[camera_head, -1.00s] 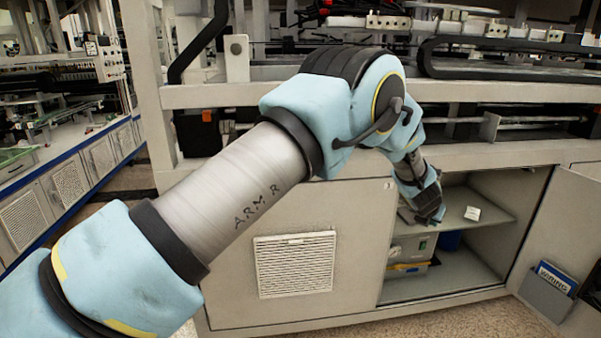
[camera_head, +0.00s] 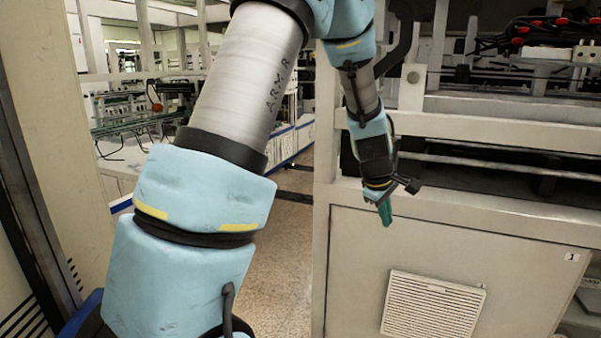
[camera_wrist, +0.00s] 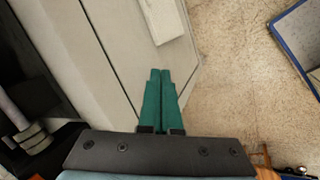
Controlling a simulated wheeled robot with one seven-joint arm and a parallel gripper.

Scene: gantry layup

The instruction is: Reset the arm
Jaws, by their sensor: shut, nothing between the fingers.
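My arm rises across the left and middle of the head view and bends down to the right. My gripper (camera_head: 385,212) hangs fingers down in front of the grey machine cabinet (camera_head: 365,270), near its left corner. In the wrist view my gripper (camera_wrist: 161,72) shows two green fingers side by side, shut and empty. Below them are the cabinet side and the speckled floor. I cannot tell the exact gap between fingers and cabinet.
A vent grille (camera_head: 432,305) is on the cabinet front. An open aisle of speckled floor (camera_head: 285,245) runs left of the cabinet. A beige panel (camera_head: 50,120) stands close on the far left. Another workstation (camera_head: 150,125) stands behind. A blue-edged object (camera_wrist: 300,45) lies at the right in the wrist view.

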